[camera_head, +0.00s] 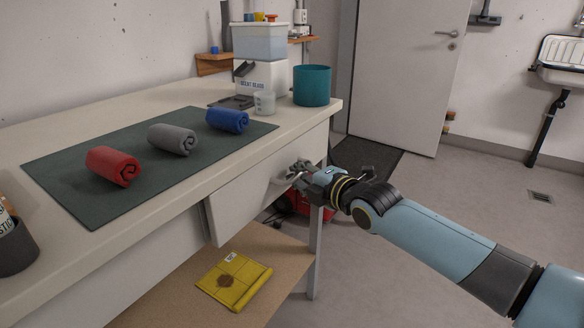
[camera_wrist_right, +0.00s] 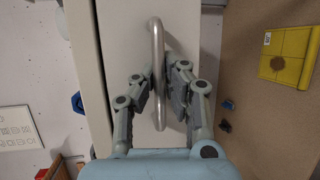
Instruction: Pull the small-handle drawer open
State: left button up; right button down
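The drawer (camera_head: 245,195) is a pale front under the right part of the workbench top, its left edge standing slightly proud. Its handle (camera_head: 283,180) is a short metal bar at the drawer's right part. In the right wrist view the handle (camera_wrist_right: 158,75) runs upright between my fingers. My right gripper (camera_head: 298,174) is at the handle, with one finger on each side of the bar. In the wrist view the fingertips of this gripper (camera_wrist_right: 160,85) are close to the bar; whether they press on it is unclear. My left gripper is not in view.
A green mat (camera_head: 100,200) with red, grey and blue rolls lies on the bench (camera_head: 170,95). A teal pot (camera_head: 312,86) stands at its right corner. A yellow folder (camera_head: 233,281) lies on the lower shelf (camera_head: 265,252). The floor on the right is mostly free.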

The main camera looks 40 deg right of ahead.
jog(key=s+d+p, duration=0.4)
jog(key=s+p, duration=0.3)
jog(key=s, duration=0.3)
jog(key=s+d+p, duration=0.4)
jog(key=s+p, duration=0.4)
jog(key=s, duration=0.2)
jog(key=shift+d, duration=0.2)
jog(key=shift+s+r, duration=0.1)
jog(key=c, duration=1.4)
grip_release()
jog(key=s, duration=0.4)
jog(key=s+r, duration=0.1)
jog(key=s, duration=0.3)
jog(key=s+r, duration=0.1)
jog(key=s, duration=0.2)
jog(key=shift+s+a+r, duration=0.1)
jog(key=shift+s, duration=0.3)
